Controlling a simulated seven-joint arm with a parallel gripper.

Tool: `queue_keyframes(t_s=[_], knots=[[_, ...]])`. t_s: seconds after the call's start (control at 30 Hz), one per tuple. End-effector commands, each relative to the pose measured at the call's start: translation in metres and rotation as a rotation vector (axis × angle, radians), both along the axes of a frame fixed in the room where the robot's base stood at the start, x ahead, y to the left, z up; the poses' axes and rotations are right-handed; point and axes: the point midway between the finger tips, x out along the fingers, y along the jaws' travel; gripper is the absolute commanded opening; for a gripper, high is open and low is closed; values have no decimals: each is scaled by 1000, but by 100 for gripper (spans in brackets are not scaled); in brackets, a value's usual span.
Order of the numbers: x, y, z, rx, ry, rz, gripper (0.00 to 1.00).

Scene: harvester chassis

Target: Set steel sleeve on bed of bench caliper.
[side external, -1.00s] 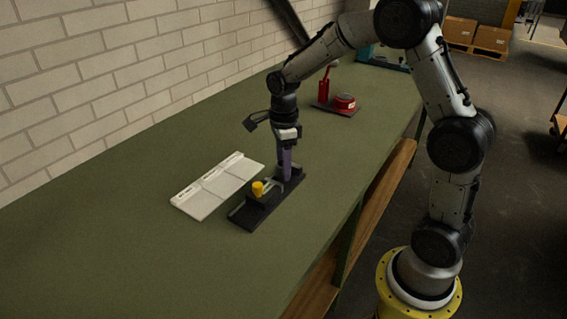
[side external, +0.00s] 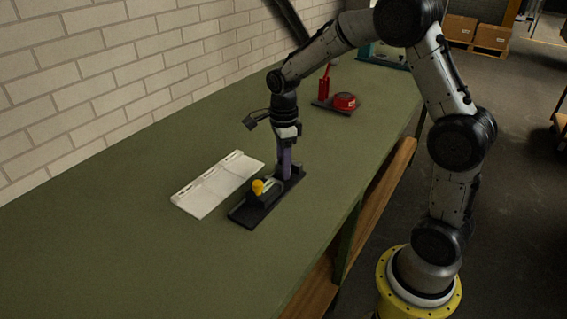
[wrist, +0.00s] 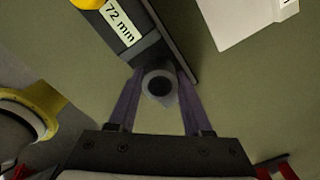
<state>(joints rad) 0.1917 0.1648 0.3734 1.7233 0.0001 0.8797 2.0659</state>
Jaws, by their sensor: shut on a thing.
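The bench caliper (side external: 248,213) is a long black base with a yellow knob (side external: 258,187) and lies on the green bench. In the wrist view its dark body (wrist: 162,32) runs along the top, with a "72 mm" label (wrist: 119,24) and part of the yellow knob. My gripper (side external: 286,176) points down over the caliper's far end, with purple fingers. It is shut on the steel sleeve (wrist: 158,87), a grey ring seen end-on with a dark bore, between the fingertips (wrist: 156,80). The fingers hide the sleeve in the side view. I cannot tell whether the sleeve touches the bed.
A pale sectioned tray (side external: 213,187) lies left of the caliper. A dark tray (side external: 331,107) with a red bottle (side external: 324,88) and a round red object (side external: 344,101) stands farther back. The near bench (side external: 130,250) is clear. A brick wall borders the left.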

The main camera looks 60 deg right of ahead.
Motion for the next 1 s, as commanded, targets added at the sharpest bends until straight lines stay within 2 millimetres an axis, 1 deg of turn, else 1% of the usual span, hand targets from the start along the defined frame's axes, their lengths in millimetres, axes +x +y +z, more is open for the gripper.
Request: queue_keyframes(t_s=[0.53, 0.8, 0.83, 0.97, 1.0], knots=[[0, 0, -13, -1, -1, 0, 0], [0, 0, -14, -1, -1, 0, 0], [0, 0, -14, -1, -1, 0, 51], [0, 0, -14, -1, -1, 0, 75], [0, 0, -14, -1, -1, 0, 82]])
